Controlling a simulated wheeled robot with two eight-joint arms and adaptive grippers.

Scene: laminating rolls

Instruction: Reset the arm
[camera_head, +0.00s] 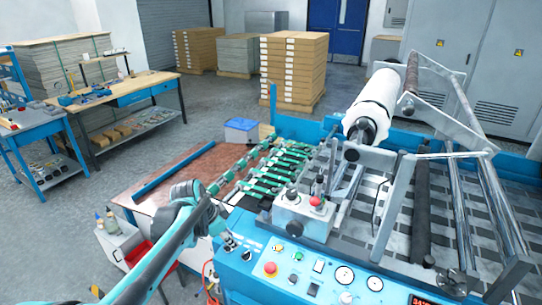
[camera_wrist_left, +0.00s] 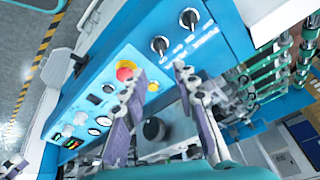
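My left arm comes in from the lower left in the head view. Its gripper (camera_head: 216,226) hangs at the left end of the blue control panel (camera_head: 325,282), in front of the laminating machine. In the left wrist view the two fingers of the left gripper (camera_wrist_left: 160,86) stand apart with nothing held between them. The control panel (camera_wrist_left: 85,105) lies beyond the fingers, with a red button (camera_wrist_left: 125,72) near one fingertip. A dark round part (camera_wrist_left: 153,128) shows between the fingers, apparently behind them.
A white roll (camera_head: 372,104) sits on the machine's upper frame. A grey box with knobs (camera_head: 302,217) stands beside the green-banded feed rails (camera_head: 283,160). A small cart (camera_head: 122,243) is left of the panel. Workbenches stand at the left; open grey floor (camera_head: 215,107) lies behind.

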